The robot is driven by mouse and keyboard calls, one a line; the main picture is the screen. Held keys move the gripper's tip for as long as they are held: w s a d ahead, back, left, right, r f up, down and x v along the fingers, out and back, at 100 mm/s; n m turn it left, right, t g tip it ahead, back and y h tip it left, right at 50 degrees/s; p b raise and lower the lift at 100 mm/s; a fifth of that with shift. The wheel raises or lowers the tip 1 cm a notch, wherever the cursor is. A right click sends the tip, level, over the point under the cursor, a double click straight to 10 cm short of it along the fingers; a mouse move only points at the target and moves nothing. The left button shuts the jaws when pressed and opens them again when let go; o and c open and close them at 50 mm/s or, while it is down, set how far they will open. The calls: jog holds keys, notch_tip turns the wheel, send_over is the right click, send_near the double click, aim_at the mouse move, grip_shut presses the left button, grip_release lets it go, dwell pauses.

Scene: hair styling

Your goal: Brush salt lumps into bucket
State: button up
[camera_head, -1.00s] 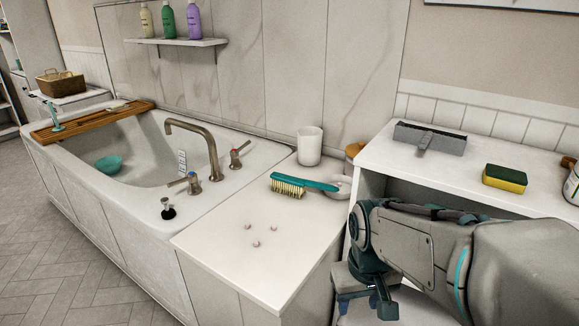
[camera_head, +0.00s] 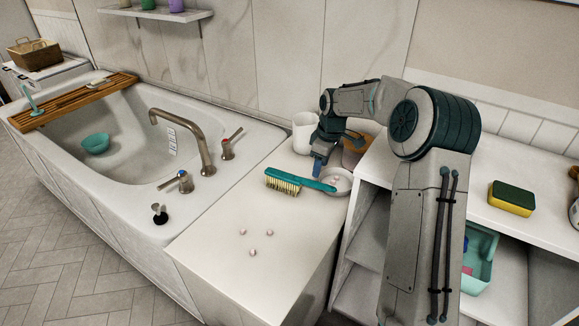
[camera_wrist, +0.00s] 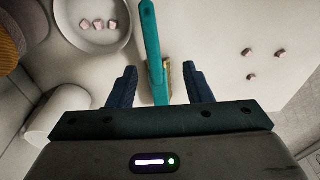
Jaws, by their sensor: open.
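Three small pink salt lumps lie loose on the white counter, one of them (camera_head: 253,252) nearest the front; they also show at the right in the wrist view (camera_wrist: 251,79). A teal brush (camera_head: 285,181) with pale bristles lies behind them, its handle reaching right to a small pale bowl (camera_head: 345,187). In the wrist view, the bowl (camera_wrist: 92,48) holds a few pink lumps. My gripper (camera_head: 319,170) is open above the brush. Its fingers (camera_wrist: 160,88) are on either side of the brush handle (camera_wrist: 153,45), with gaps. No thing is clearly identifiable as the bucket.
A white cup (camera_head: 303,133) stands behind my gripper. The bathtub with its tap (camera_head: 200,140) borders the counter at left, holding a teal bowl (camera_head: 95,143). A white shelf unit at right carries a sponge (camera_head: 512,197). The counter front is clear around the lumps.

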aim_at(315, 182)
jog(key=shift+w+d+f, duration=0.1)
jog(key=shift+w+d, duration=0.05)
jog(key=shift+w, duration=0.5)
jog(key=shift+w+a+f+b, duration=0.1)
jog(key=shift+a+f+b, duration=0.1)
jog(key=shift+f+b, duration=1)
jog(key=shift+w+a+f+b, duration=0.15)
jog(key=shift+f+b, duration=0.45)
jog(key=shift+f, duration=1.15)
jog(key=shift+w+a+f+b, duration=0.1)
jog(key=shift+a+f+b, duration=0.15)
jog(key=shift+f+b, duration=0.95)
jog(key=shift+f+p, duration=0.25)
jog(key=shift+p, duration=0.05)
